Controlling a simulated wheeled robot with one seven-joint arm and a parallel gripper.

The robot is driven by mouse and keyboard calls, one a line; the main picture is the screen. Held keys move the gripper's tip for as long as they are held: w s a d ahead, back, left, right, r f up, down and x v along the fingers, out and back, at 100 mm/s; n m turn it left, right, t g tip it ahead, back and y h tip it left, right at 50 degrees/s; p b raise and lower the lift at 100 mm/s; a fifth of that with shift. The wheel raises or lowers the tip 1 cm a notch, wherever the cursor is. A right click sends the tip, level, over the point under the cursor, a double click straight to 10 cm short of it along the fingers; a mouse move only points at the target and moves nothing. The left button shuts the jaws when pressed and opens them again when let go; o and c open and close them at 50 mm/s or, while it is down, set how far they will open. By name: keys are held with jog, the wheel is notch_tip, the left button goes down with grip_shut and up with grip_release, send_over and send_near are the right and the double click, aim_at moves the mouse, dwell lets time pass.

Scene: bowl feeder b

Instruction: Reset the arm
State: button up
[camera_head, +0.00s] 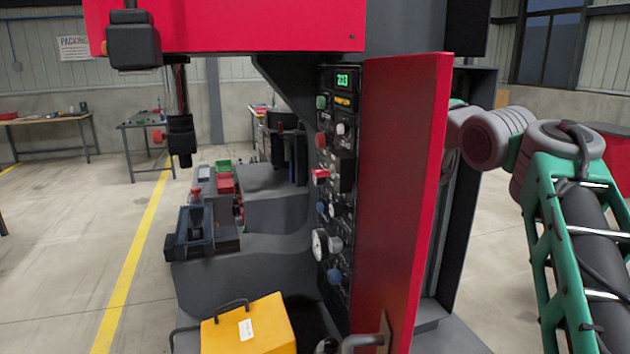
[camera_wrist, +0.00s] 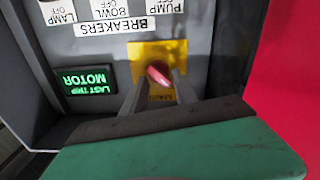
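In the wrist view, my gripper (camera_wrist: 160,84) is in front of a breaker panel (camera_wrist: 210,60). Its two grey fingers stand apart, one on each side of a red lever (camera_wrist: 158,76) on a yellow plate (camera_wrist: 150,50). Whether a finger touches the lever is unclear. In the head view, my arm (camera_head: 572,200) reaches from the right edge behind an open red door (camera_head: 395,200), which hides my gripper and the breaker panel.
A lit display (camera_wrist: 88,80) reads "LAST TRIP MOTOR" upside down. A red surface (camera_wrist: 290,75) lies close on the right. In the head view, a control panel (camera_head: 343,175) and yellow box (camera_head: 250,328) are left of the door. Open floor (camera_head: 60,250) lies further left.

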jog(key=s+d+m+p, duration=0.3)
jog(key=s+m+p, duration=0.5)
jog(key=m+p, duration=0.25)
jog(key=w+d+f+m+g+h+b, duration=0.1)
jog(key=w+d+f+h+b, duration=0.1)
jog(key=f, duration=1)
jog(key=shift+d+b, duration=0.55)
jog(key=shift+d, duration=0.15)
jog(key=shift+w+g, duration=0.1)
jog(key=shift+g, duration=0.2)
